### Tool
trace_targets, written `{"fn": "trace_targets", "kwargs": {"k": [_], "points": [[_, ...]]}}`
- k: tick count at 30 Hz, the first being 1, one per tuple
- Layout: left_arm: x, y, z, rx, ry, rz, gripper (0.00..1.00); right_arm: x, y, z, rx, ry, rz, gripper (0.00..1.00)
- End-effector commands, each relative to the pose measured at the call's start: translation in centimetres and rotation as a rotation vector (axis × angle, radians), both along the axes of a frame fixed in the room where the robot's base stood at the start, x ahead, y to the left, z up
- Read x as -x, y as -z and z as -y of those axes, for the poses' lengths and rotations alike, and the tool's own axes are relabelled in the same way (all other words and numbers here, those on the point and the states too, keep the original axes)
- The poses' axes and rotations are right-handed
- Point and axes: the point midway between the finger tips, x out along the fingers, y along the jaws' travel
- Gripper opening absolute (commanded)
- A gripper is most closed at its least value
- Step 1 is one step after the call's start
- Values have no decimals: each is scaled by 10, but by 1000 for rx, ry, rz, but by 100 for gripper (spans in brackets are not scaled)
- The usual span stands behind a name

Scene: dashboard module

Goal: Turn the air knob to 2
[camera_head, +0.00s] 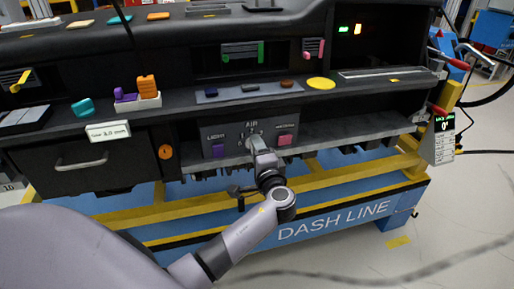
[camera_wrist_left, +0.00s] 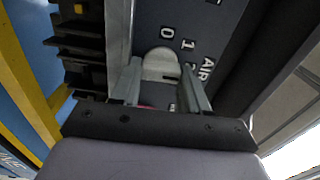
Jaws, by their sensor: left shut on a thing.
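The air panel (camera_head: 235,132), marked "AIR", sits low in the middle of the dashboard. My left gripper (camera_head: 258,145) reaches up to it from below and hides most of the knob. In the left wrist view the grey rounded air knob (camera_wrist_left: 160,62) sits between the two fingers of my left gripper (camera_wrist_left: 160,84), which is shut on it. The marks 0 and 1 and the word AIR show beside the knob. I cannot tell which mark the knob points to. My right gripper is not in view.
A purple button (camera_head: 218,150) lies left of the knob and a pink button (camera_head: 285,140) right of it. A drawer with a handle (camera_head: 82,163) is at the left. A yellow and blue frame (camera_head: 335,210) runs below the dashboard. A grey ledge (camera_head: 350,129) extends to the right.

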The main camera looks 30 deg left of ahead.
Motion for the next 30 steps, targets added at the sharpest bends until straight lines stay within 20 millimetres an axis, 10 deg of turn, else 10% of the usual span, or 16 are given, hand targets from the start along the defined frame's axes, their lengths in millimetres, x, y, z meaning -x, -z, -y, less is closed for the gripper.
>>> {"fn": "trace_targets", "kwargs": {"k": [15,16,18,30], "points": [[0,0,0,-13,1,-14,14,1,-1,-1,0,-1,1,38],[0,0,0,-12,1,-13,54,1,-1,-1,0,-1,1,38],[0,1,0,-12,1,-14,70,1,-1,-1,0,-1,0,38],[1,4,0,-7,1,-20,70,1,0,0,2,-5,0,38]]}}
